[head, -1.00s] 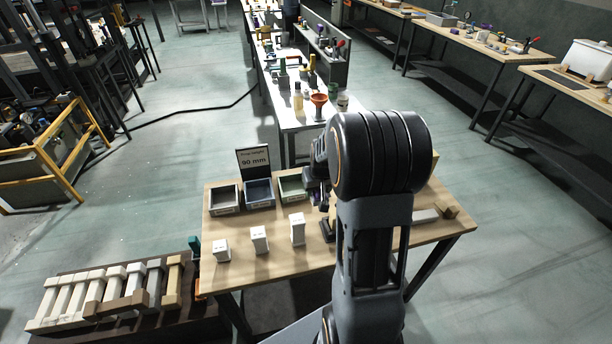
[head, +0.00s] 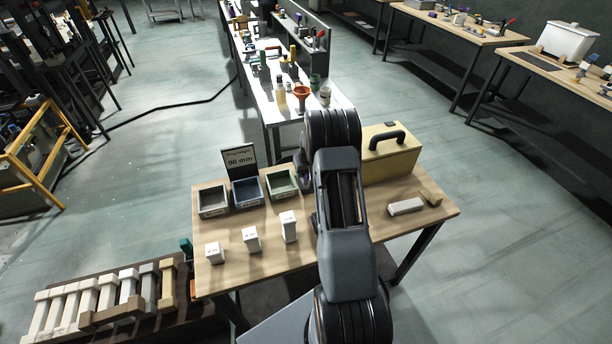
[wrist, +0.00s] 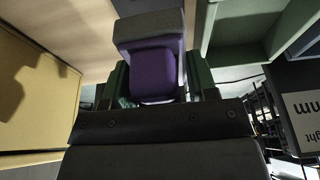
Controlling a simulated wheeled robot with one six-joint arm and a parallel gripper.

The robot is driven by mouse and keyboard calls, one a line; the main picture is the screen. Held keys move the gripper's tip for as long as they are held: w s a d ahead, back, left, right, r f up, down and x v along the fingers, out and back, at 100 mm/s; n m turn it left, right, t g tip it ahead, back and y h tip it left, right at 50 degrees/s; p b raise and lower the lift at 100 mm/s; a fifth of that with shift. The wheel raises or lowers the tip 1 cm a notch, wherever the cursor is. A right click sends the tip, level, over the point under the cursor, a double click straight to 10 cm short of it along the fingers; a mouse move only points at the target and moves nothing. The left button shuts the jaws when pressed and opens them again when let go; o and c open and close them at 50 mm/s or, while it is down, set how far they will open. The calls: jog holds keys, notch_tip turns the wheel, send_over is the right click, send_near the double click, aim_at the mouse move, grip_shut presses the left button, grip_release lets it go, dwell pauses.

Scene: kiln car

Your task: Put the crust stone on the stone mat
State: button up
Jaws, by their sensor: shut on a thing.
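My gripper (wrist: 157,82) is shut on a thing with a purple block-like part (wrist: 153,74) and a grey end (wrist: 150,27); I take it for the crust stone. The green fingers stand on either side of it. I cannot make out the stone mat for certain; a dark flat rectangle (head: 530,61) lies on the right-hand back bench.
On the near wooden table (head: 275,256) are several small open bins, three upright white blocks, a lying pale block (head: 405,207) and the tan case (head: 390,160). A sign (head: 239,161) stands behind the bins. The floor to the right is open.

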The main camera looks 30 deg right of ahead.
jog(key=shift+w+d+f, duration=0.25)
jog(key=shift+f, duration=0.2)
jog(key=shift+f+p, duration=0.75)
jog(key=shift+f, duration=0.75)
jog(key=shift+f, duration=0.1)
jog(key=o, duration=0.6)
jog(key=shift+c, duration=0.2)
